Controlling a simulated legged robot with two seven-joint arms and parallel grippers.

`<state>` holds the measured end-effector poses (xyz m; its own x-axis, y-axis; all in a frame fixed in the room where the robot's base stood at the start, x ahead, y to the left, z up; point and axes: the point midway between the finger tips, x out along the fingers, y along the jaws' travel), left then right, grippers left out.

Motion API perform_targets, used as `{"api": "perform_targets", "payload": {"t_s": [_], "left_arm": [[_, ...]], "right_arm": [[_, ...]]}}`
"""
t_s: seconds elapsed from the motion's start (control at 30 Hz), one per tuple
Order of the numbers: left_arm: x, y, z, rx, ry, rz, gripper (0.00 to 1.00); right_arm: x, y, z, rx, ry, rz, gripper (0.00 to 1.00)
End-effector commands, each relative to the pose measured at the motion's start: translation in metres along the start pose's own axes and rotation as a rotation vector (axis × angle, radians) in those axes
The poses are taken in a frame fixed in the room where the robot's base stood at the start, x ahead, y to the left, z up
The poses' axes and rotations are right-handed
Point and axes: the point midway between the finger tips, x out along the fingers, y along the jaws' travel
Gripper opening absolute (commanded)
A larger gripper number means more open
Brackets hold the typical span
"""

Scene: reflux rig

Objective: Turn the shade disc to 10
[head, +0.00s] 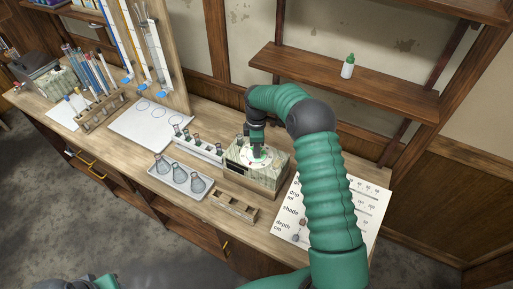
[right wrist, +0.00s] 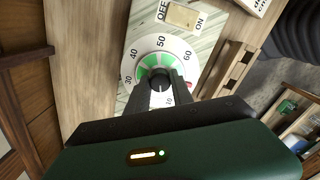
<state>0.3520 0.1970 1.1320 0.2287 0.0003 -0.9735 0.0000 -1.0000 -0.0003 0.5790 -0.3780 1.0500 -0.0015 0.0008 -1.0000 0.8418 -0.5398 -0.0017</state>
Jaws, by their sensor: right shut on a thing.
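A white numbered disc (right wrist: 181,50) with a green ring sits on top of a pale marbled box (head: 245,180). In the right wrist view the numbers 30, 40, 50 and 60 show on the far side, and a 10 shows close to the right finger. My right gripper (right wrist: 160,88) is shut on the dark knob (right wrist: 159,76) at the disc's centre, seen from above. In the head view the gripper (head: 257,152) points down onto the box top. The fingers hide the near part of the disc.
An OFF/ON switch (right wrist: 181,17) is beside the disc. A tray of flasks (head: 181,180), a vial rack (head: 197,149) and a wooden rack (head: 234,207) stand close by. A printed card (head: 287,226) lies right of the box, partly behind my arm. A shelf (head: 390,92) overhangs behind.

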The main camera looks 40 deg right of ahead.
Motion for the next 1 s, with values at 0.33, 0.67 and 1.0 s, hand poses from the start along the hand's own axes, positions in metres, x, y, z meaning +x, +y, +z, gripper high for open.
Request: {"api": "perform_targets", "payload": {"t_s": [0.33, 0.67, 1.0], "left_arm": [[-0.0032, 0.0000, -0.0007, 0.000, 0.000, 0.000, 0.36], [-0.0038, 0.0000, -0.0009, 0.000, 0.000, 0.000, 0.36], [-0.0038, 0.0000, -0.0009, 0.000, 0.000, 0.000, 0.36]], "right_arm": [[-0.0044, 0.0046, -0.0010, -0.207, 0.003, 0.015, 0.00], [-0.0043, 0.0047, -0.0010, -0.275, 0.002, 0.016, 0.00], [-0.0043, 0.0048, -0.0009, -0.279, 0.002, 0.016, 0.00]]}}
